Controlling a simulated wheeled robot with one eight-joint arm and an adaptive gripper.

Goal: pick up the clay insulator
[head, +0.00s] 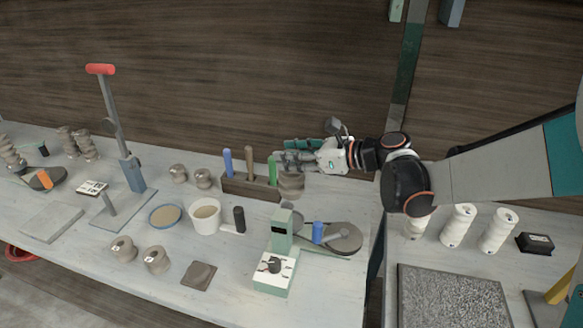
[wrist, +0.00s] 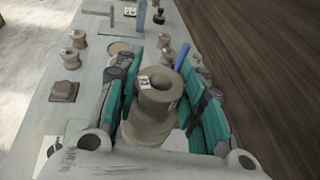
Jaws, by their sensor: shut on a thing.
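A grey-brown clay insulator (wrist: 150,128) with a ringed body, a round hole in its top and a small white label stands between the teal fingers of my gripper (wrist: 160,85) in the wrist view. The fingers are shut on it from both sides. In the head view my gripper (head: 285,163) is at the back of the bench, at the right end of the tool rack. The insulator (head: 291,184) shows just below the fingers, partly hidden. I cannot tell whether its base touches the bench.
A wooden rack (head: 240,189) with upright coloured handles stands close left of my gripper. A green and white device (head: 275,271) and a round turntable (head: 343,238) are in front. Two labelled clay pieces (head: 122,249) lie front left. White insulators (head: 458,226) stand on the right table.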

